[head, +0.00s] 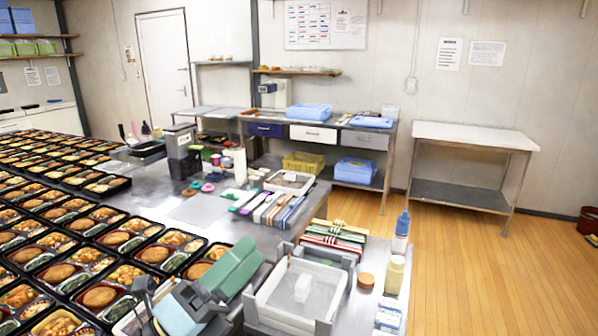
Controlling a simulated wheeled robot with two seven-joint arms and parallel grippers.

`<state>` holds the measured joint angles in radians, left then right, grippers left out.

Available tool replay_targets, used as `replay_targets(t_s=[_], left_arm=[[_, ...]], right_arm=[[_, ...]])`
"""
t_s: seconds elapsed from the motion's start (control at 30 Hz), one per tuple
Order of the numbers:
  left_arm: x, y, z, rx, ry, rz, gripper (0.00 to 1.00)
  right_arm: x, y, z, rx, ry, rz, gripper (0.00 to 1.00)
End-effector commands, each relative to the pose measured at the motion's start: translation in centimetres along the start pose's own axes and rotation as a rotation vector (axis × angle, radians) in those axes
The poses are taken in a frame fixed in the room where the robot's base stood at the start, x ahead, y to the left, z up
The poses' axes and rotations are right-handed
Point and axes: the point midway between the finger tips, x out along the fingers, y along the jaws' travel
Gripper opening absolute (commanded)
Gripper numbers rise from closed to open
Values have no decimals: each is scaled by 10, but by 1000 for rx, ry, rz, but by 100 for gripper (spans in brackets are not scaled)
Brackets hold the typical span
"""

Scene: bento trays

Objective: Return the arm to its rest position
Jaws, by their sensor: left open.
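My left gripper (176,294) shows at the bottom of the head view, left of centre. It is grey-blue with dark fingers, and it is open. I see nothing held between its fingers. It is over the near edge of the work table, beside the bento trays (117,238). Teal-green blocks (238,264) are just right of it; whether they touch it I cannot tell. The rest of my left arm is mostly out of view. My right gripper is not in view.
A clear-walled white bin (262,308) holding a white item stands right of the gripper. Behind it lie striped bundles (335,236). A blue-capped bottle (401,232) and a cream bottle (394,275) stand at the table's right edge. Wooden floor (480,275) is clear further right.

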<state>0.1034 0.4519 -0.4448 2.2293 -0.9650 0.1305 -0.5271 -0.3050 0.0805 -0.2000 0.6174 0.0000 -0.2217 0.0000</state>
Motion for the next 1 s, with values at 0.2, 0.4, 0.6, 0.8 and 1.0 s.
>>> replay_targets(t_s=[0.2, 0.4, 0.6, 0.8, 1.0], left_arm=[[-64, 62, 51, -532, -533, 270, 72], [-167, 127, 35, -982, -1003, 574, 72], [-262, 151, -26, -1311, -1387, 878, 72], [-324, 141, -85, -1496, -1644, 1125, 72], [-363, 131, -130, -1592, -1811, 1317, 72]], right_arm=[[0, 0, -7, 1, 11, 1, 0], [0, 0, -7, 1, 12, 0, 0], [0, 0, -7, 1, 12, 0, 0], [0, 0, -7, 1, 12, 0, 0], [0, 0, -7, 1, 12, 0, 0]])
